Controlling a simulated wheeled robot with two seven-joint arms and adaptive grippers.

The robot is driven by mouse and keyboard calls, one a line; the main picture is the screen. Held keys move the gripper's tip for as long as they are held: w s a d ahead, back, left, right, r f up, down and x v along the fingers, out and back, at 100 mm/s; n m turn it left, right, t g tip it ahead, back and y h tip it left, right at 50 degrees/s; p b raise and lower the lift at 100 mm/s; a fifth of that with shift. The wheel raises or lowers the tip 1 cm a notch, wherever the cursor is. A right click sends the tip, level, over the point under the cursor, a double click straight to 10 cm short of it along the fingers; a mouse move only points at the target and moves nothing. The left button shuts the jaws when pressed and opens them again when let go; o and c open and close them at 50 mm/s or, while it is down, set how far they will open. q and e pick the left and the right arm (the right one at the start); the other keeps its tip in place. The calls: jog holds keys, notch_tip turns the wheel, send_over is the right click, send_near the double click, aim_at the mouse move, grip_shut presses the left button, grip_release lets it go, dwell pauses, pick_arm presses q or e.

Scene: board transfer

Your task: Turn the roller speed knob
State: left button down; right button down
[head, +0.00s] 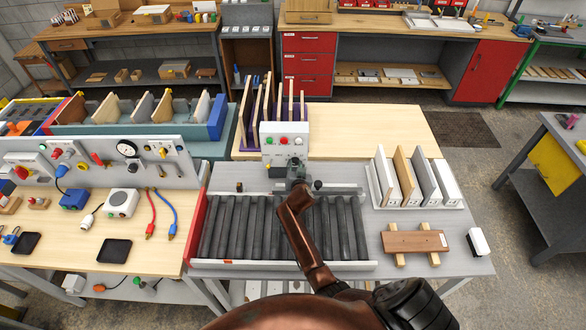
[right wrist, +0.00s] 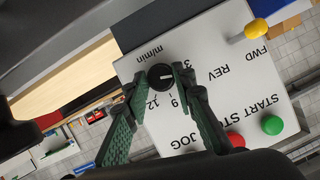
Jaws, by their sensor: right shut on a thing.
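The roller speed knob (right wrist: 161,77) is a small round black knob with a white pointer mark, on the white control box (right wrist: 215,75). Printed numbers and "m/min" stand around it, partly hidden by my fingers. My right gripper (right wrist: 157,82) has its green-grey fingers on both sides of the knob and is shut on it. In the head view the control box (head: 285,135) stands at the back of the roller conveyor (head: 240,225); my right gripper (head: 297,177) is at its lower front and hides the knob there. My left gripper is not in view.
Green (right wrist: 272,125) and red (right wrist: 236,140) buttons and a yellow-tipped lever (right wrist: 257,29) are on the same panel. Upright boards (head: 265,105) stand behind the box. A rack of boards (head: 415,180) and a brown board (head: 414,241) on wooden blocks are to the right.

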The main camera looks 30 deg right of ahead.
jog(key=shift+w+r+n+h+b, duration=0.25)
jog(key=shift+r+n+h+b, duration=0.2)
jog(key=shift+n+b, duration=0.3)
jog(key=shift+r+n+h, duration=0.2)
jog(key=shift+n+h, duration=0.05)
jog(key=c, duration=2)
grip_release()
jog(key=shift+c, duration=0.2)
jog(key=o, duration=0.4)
jog(key=shift+f+g, duration=0.3)
jog(key=shift+f, duration=0.1)
jog(key=shift+o, duration=0.2)
jog(key=shift+a+f, duration=0.1)
